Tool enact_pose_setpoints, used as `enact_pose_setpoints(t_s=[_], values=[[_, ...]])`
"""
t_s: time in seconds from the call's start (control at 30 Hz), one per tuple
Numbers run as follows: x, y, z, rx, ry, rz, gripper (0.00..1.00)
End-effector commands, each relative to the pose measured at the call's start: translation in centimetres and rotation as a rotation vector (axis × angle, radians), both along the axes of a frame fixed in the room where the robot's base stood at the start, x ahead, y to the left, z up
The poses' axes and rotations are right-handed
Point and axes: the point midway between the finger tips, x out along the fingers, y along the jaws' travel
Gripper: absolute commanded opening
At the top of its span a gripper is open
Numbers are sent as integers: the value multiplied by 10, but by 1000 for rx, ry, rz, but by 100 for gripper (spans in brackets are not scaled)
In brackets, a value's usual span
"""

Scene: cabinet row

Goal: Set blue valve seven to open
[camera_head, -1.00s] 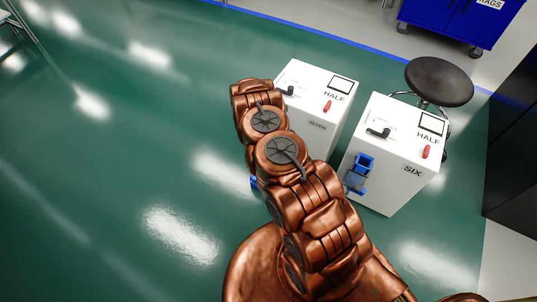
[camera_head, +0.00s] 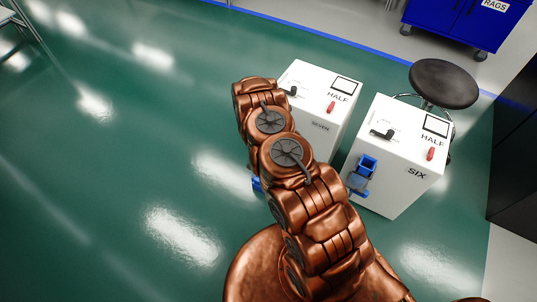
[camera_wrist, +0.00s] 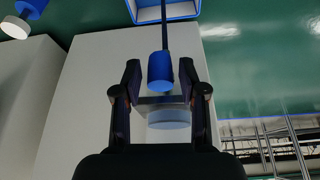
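The white cabinet marked SEVEN (camera_head: 322,109) stands left of cabinet SIX, with the word HALF on its top. My copper arm covers its front left side in the head view. Only a small blue bit (camera_head: 256,184) shows beside the arm there. In the wrist view a blue cylindrical grip (camera_wrist: 160,70) sits on a dark rod that runs up to a blue-edged frame (camera_wrist: 166,12). My gripper (camera_wrist: 160,75) is open, one finger on each side of the blue grip, with visible gaps. A pale blue disc (camera_wrist: 168,119) shows lower, between the fingers.
Cabinet SIX (camera_head: 395,155) stands close on the right, with its own blue valve (camera_head: 361,175) and HALF label. A dark round stool (camera_head: 444,82) and a blue RAGS cart (camera_head: 455,22) are behind. The green floor at left is clear.

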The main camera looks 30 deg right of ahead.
Motion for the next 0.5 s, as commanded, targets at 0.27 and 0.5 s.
enact_pose_setpoints(t_s=[0.27,0.5], values=[[0,0,0,0,0,0,52],[-1,2,5,0,0,1,52]])
